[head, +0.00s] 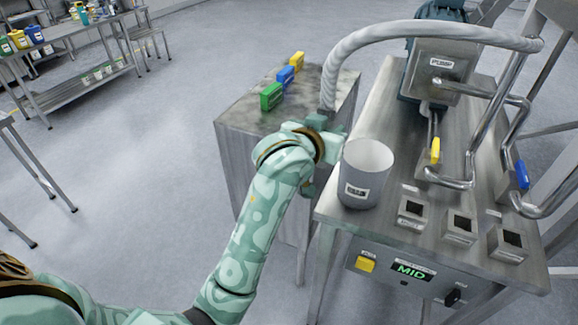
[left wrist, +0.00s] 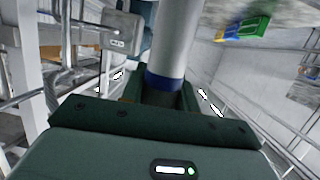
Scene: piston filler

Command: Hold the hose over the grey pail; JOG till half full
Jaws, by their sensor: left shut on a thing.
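The thick grey hose (head: 375,38) arches over from the pump side and comes down to my left gripper (head: 326,122). That gripper is shut on the hose's lower end; in the left wrist view the hose (left wrist: 177,40) stands between the jaws with a blue band (left wrist: 163,82). The hose's mouth is hidden by the gripper. The grey pail (head: 367,175) stands upright on the steel bench's left corner, just right of and nearer than the gripper. Its liquid level cannot be made out. A yellow button (head: 365,264) sits on the front panel; its label is unreadable. My right gripper is not in view.
The panel display (head: 411,271) reads MID, beside a black knob (head: 453,294). Several square sockets (head: 460,228) lie right of the pail. Yellow (head: 435,150) and blue (head: 522,174) valve handles stand farther right. Green (head: 271,97), blue and yellow blocks lie on the cabinet (head: 240,112) behind.

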